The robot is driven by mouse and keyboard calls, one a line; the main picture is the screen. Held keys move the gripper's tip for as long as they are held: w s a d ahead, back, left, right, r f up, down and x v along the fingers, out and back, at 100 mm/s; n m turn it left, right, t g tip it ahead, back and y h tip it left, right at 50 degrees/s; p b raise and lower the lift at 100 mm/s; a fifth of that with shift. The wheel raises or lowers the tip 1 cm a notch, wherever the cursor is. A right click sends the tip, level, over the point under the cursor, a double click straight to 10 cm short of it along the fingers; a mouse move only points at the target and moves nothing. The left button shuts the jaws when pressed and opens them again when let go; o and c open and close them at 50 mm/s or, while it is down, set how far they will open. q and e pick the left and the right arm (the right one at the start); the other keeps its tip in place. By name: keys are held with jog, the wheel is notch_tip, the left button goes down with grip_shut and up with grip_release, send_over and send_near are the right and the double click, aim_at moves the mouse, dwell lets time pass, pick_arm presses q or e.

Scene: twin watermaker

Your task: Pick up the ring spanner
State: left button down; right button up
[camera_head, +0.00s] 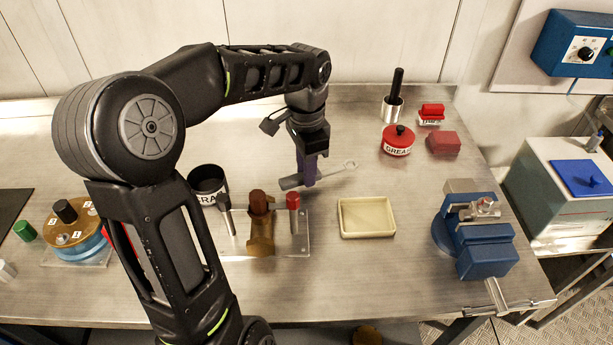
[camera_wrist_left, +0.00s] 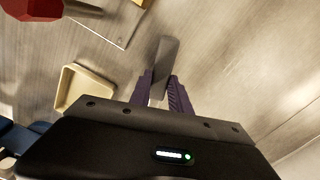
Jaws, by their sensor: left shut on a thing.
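The ring spanner (camera_head: 291,182) is a grey metal tool with a wide flat handle at the left and a thin shank ending in a small ring at the right. My left gripper (camera_head: 308,178) points down with its purple fingers shut around the spanner, between handle and ring. In the left wrist view the spanner's flat grey end (camera_wrist_left: 166,52) sticks out between the purple fingers (camera_wrist_left: 162,82); the rest of it is hidden. I cannot tell whether the spanner touches the bench or hangs just above it. My right gripper is in neither view.
A cream tray (camera_head: 367,217) lies right of a stand with upright tools (camera_head: 262,225). A red grease pot (camera_head: 397,142), a red block (camera_head: 443,143) and a blue vise (camera_head: 475,235) stand further right. A black cup (camera_head: 207,182) is at the left.

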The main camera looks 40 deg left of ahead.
pick_arm(q)
notch_tip(320, 180, up, 8)
jog(key=shift+f, duration=0.1)
dwell(0.5)
jog(key=c, duration=1.7)
grip_release()
jog(key=shift+c, duration=0.2)
grip_shut()
